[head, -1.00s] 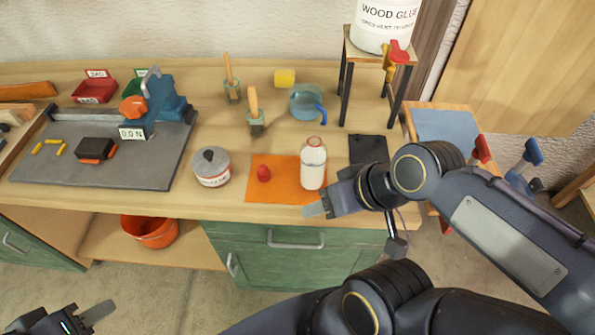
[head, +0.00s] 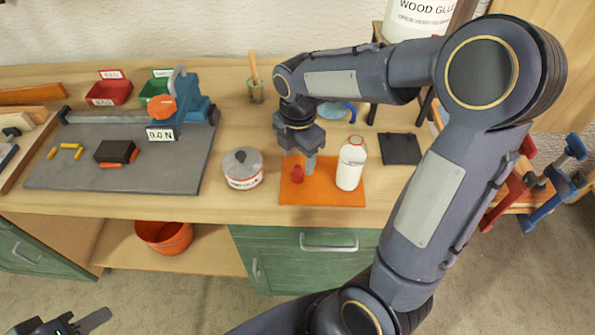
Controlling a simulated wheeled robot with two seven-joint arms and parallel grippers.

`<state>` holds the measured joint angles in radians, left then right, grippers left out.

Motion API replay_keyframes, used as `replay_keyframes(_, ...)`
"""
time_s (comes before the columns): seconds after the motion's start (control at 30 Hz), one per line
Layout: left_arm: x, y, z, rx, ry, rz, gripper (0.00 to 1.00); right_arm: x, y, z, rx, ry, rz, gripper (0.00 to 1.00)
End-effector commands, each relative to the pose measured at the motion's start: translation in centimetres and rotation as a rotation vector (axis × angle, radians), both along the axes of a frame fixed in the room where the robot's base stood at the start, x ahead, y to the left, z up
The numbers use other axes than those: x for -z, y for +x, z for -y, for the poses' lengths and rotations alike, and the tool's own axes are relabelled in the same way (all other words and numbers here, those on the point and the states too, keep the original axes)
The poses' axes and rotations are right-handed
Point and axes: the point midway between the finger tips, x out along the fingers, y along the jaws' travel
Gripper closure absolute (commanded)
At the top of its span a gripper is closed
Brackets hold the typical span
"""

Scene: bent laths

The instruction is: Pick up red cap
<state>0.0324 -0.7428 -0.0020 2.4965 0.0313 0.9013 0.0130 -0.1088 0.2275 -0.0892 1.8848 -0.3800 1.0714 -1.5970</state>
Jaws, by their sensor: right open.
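The small red cap (head: 297,174) stands on the orange mat (head: 325,192), to the left of the white bottle (head: 350,165). My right gripper (head: 299,165) points down at the cap from above, with its jaws open. One finger shows just right of and behind the cap. I cannot tell whether it touches the cap. My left gripper (head: 82,324) is at the bottom left corner, low in front of the bench and far from the cap. It is partly cut off by the frame edge.
A grey-lidded tin (head: 242,168) stands left of the mat. A black flat plate (head: 400,149) lies to its right. A blue cup (head: 337,112) is partly hidden behind my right arm. The grey board with the blue clamp (head: 190,108) is further left.

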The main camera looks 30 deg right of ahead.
Motion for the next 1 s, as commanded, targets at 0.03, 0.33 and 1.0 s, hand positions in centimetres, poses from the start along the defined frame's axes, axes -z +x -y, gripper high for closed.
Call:
replay_keyframes(0.03, 0.0, 0.0, 0.0, 0.0, 0.0, 0.0, 0.64, 0.6, 0.0, 0.0, 0.0, 0.0, -0.002, 0.45)
replay_keyframes(0.33, -0.1, 0.0, 0.0, 0.0, 0.0, 0.0, 0.64, 4.7, 0.0, -0.2, 0.002, 0.001, -0.002, 0.45)
replay_keyframes(1.0, -0.1, 0.0, 0.0, 0.0, 0.0, 0.0, 0.64, 5.0, 0.1, -0.2, 0.003, 0.002, 0.001, 0.93)
